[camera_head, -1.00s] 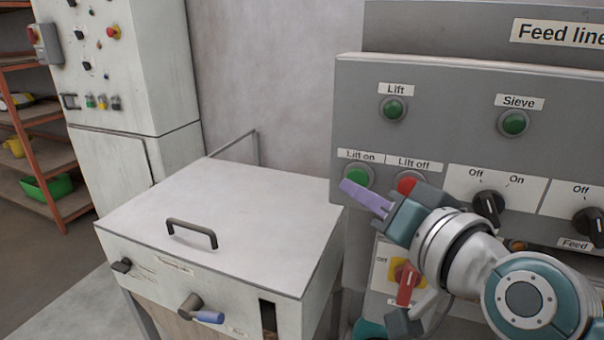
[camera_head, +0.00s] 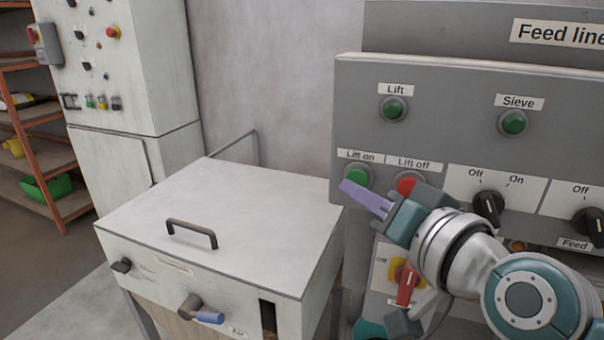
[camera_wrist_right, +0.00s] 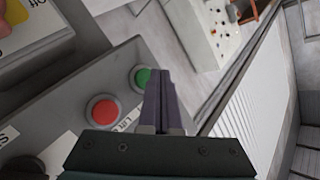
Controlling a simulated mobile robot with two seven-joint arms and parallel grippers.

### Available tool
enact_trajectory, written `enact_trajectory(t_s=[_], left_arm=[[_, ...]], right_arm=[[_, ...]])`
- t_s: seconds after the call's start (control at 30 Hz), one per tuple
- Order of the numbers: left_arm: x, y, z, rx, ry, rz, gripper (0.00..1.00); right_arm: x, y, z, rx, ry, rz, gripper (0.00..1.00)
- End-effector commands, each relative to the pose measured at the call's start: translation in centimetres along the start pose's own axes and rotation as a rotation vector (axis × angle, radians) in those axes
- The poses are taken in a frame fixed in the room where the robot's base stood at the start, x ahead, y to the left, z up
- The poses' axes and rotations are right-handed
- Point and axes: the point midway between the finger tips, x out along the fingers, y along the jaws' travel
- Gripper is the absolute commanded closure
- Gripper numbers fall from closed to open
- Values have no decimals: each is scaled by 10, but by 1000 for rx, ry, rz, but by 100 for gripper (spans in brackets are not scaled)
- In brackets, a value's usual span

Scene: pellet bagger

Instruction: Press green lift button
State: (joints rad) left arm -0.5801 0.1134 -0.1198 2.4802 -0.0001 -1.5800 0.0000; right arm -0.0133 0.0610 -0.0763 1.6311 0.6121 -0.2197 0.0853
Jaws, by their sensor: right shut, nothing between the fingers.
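The green lift button (camera_head: 357,175) is on the left of the grey panel (camera_head: 440,120), under a "Lift on" label. The red "Lift off" button (camera_head: 407,184) is just right of it, partly behind my arm. My right gripper (camera_head: 352,190) is shut and empty, its purple fingertips just below the green button in the head view. In the wrist view the green button (camera_wrist_right: 141,77) shows just left of the shut fingers (camera_wrist_right: 163,85), and the red button (camera_wrist_right: 103,109) further left. I cannot tell whether the fingertips touch the panel. My left gripper is not in view.
A green "Lift" lamp (camera_head: 394,109) and a "Sieve" lamp (camera_head: 513,122) are higher on the panel. Black rotary switches (camera_head: 487,205) sit to the right. A red-handled switch (camera_head: 405,283) is below. A white cabinet with a handle (camera_head: 220,220) stands at the left.

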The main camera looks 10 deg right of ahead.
Motion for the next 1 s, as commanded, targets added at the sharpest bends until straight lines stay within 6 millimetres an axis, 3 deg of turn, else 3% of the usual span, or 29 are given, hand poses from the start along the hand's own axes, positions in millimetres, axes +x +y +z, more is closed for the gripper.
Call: enact_trajectory(t_s=[1.0], left_arm=[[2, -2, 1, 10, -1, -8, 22]], right_arm=[[6, 5, -4, 0, -1, 0, 100]])
